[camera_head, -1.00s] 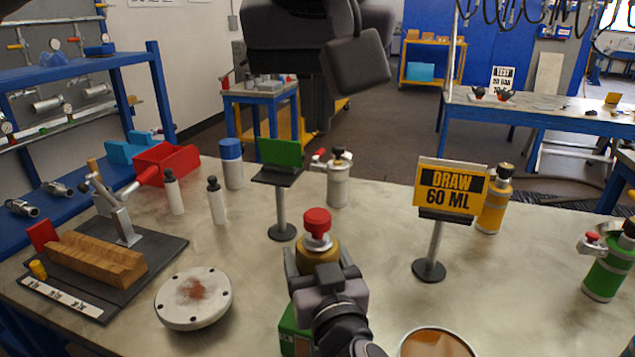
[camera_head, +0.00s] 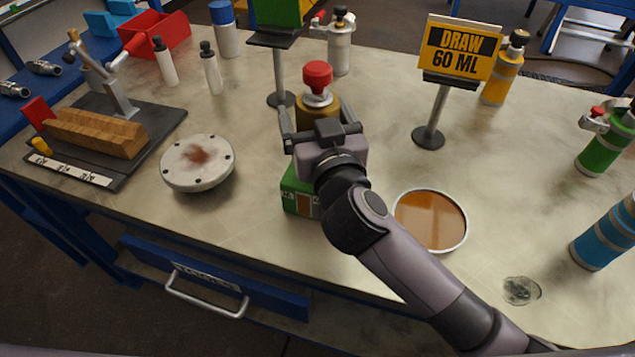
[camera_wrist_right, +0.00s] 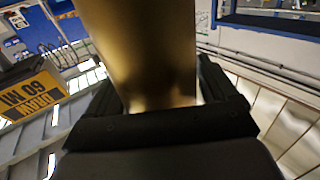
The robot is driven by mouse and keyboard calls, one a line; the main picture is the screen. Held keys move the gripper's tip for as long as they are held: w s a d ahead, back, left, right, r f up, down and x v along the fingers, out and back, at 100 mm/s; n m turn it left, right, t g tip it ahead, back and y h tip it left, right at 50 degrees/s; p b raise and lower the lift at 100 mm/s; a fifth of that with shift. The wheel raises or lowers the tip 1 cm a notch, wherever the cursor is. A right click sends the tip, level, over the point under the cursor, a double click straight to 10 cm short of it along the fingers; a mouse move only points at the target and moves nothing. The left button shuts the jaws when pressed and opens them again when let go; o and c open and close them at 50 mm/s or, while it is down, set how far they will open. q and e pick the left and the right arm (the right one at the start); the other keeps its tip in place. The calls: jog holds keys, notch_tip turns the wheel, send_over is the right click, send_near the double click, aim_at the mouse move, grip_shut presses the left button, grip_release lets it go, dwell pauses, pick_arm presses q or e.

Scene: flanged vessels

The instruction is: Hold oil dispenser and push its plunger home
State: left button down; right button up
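The oil dispenser (camera_head: 314,110) is a gold-brown cylinder with a pale metal collar and a red plunger knob (camera_head: 317,74) on top. It is upright near the middle of the table. My right gripper (camera_head: 316,118) has its fingers on both sides of the body and looks shut on it. In the right wrist view the gold body (camera_wrist_right: 155,50) fills the space between the dark fingers. The lower part of the dispenser is hidden behind the gripper. My left gripper is out of view.
A green box (camera_head: 297,192) is just in front of the dispenser. A round flanged lid (camera_head: 198,163) lies to the left, a dish of amber liquid (camera_head: 430,219) to the right. A "DRAW 60 ML" sign (camera_head: 459,48) and a green-topped stand (camera_head: 279,65) are behind. Other bottles stand around.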

jog(key=shift+o, duration=0.6)
jog(key=v, duration=1.2)
jog(key=shift+s, duration=0.15)
